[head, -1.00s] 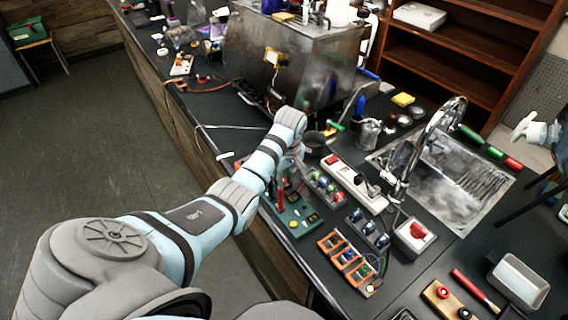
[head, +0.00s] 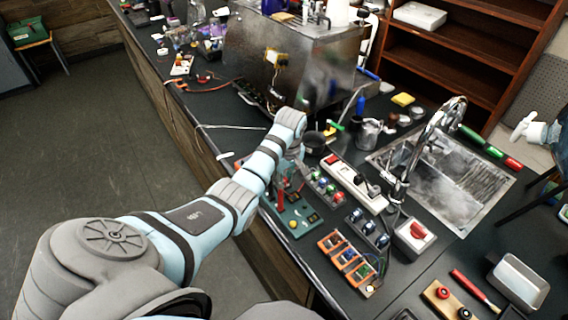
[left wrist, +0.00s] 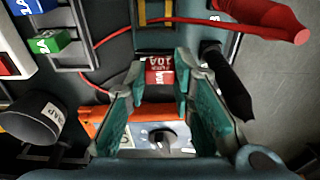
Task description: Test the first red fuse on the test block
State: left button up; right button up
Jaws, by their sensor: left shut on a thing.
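A red fuse marked 10A (left wrist: 160,72) sits between the tips of my left gripper (left wrist: 158,82) in the left wrist view, and the gripper is shut on it. Its lower end is hidden, so I cannot tell whether it touches anything below. An orange device with a dial (left wrist: 160,138) shows between the teal fingers. A red probe (left wrist: 265,14) and a black probe (left wrist: 228,84) lie to the right. In the head view a green board (head: 297,221) is beside my left wrist, which hides the fuse. I cannot tell for sure which part is the test block. My right gripper is out of view.
A rack with coloured fuses (head: 325,186) is right of my left gripper. Orange holders (head: 347,260), a white power strip (head: 354,184) and a red-switch box (head: 415,236) crowd the counter. A sink (head: 460,185) lies right, and the metal brewer (head: 290,62) stands behind.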

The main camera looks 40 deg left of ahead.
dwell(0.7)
pick_arm(q)
jog(key=o, duration=0.9)
jog(key=shift+o, duration=0.2)
